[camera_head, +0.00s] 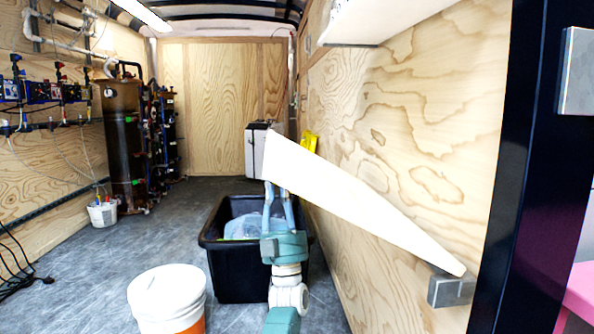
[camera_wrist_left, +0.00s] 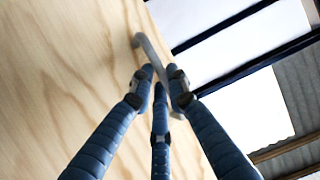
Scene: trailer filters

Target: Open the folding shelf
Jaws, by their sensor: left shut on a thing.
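The folding shelf (camera_head: 350,195) is a white panel along the right wall, sloping from its raised far end down to a grey bracket (camera_head: 451,290). My left gripper (camera_head: 276,192) is below the panel's far end, fingers pointing up; the panel hides their tips. In the left wrist view, my left gripper (camera_wrist_left: 160,78) has its blue fingers closed around a grey curved handle (camera_wrist_left: 150,52) beside a wood-grained surface (camera_wrist_left: 65,60). I cannot tell whether that surface is the shelf's underside. My right gripper is not in view.
A black bin (camera_head: 225,270) with a bluish bag stands behind my arm. A white-lidded bucket (camera_head: 168,290) is in front, left of it. A dark post (camera_head: 515,150) stands at the right. Tanks and pipes (camera_head: 122,145) line the left wall; the left floor is mostly clear.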

